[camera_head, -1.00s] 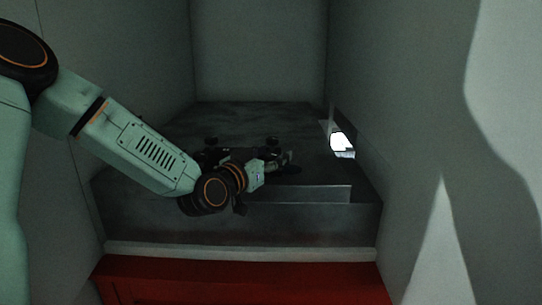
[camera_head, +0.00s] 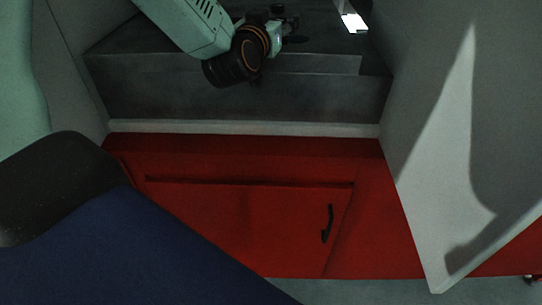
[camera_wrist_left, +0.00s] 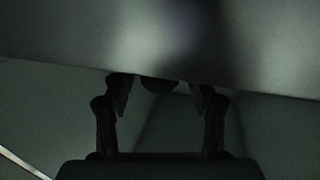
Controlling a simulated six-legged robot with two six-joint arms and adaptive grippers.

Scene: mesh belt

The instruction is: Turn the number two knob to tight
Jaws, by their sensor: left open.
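In the head view my left gripper (camera_head: 287,27) is over the dark grey machine top (camera_head: 190,50), near the top edge of the picture. It is small and dark there. The wrist view shows its two fingers (camera_wrist_left: 163,100) spread apart. A dark rounded piece (camera_wrist_left: 158,84), possibly a knob, shows between the fingertips, below a broad grey surface. I cannot tell whether the fingers touch it. In the head view no knob number or tight marking can be read. My right gripper is not in view.
The machine's front step (camera_head: 230,95) ends at a pale ledge (camera_head: 240,128). Below it is a red cabinet (camera_head: 235,225) with a black handle (camera_head: 327,224). Pale walls close in the left and right sides. A bright opening (camera_head: 353,22) lies right of the gripper.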

